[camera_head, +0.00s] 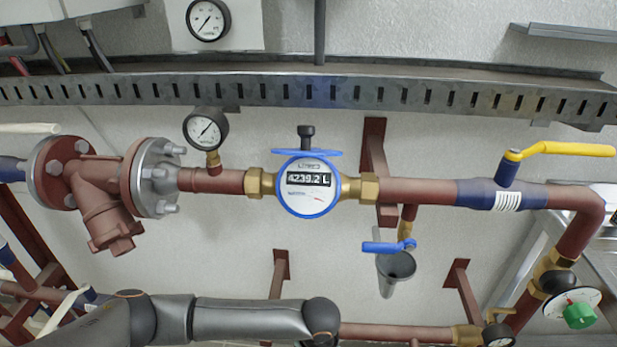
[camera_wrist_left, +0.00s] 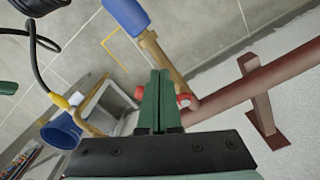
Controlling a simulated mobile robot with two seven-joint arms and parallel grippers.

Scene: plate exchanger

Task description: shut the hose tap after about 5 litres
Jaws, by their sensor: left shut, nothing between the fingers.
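The water meter (camera_head: 310,187) has a blue ring and sits on the red pipe; it seems to read 4239.2 L. A small tap with a blue lever (camera_head: 385,247) hangs under that pipe over a grey funnel (camera_head: 396,268). In the left wrist view my left gripper (camera_wrist_left: 160,78) has its green fingers shut with nothing between them. Just behind the fingers is a brass fitting (camera_wrist_left: 158,55) with a blue upper part (camera_wrist_left: 126,16). Red round parts (camera_wrist_left: 185,101) show on both sides of the fingertips; whether these belong to the hose tap I cannot tell. Contact is unclear.
A yellow-lever valve (camera_head: 560,149) is on the pipe at right, and a green knob (camera_head: 579,315) is below it. A slotted metal tray (camera_head: 300,90) crosses above. A red pipe (camera_wrist_left: 255,90) and bracket lie right of my fingers; a blue cone (camera_wrist_left: 62,130) lies left.

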